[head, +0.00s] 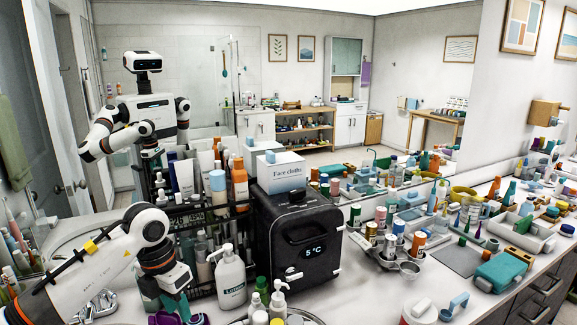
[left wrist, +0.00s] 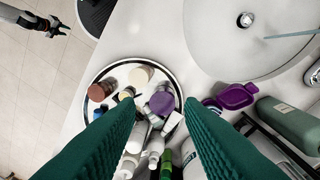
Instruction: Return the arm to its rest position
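My left arm (head: 90,270) comes in from the left in the head view, bent over the counter beside the sink. My left gripper (head: 180,306) points down near the front left of the counter. In the left wrist view its two green fingers (left wrist: 150,112) are wide apart, with nothing seen held between them. Below them is a round tray (left wrist: 92,77) of small bottles and jars. At the top left of that view, a small dark gripper (left wrist: 58,30), seemingly my right one, hangs over the floor; its finger opening is too small to judge.
A black rack of bottles is behind. The sink (left wrist: 265,40) and a purple item (left wrist: 237,96) lie near the tray. The mirror reflects my body.

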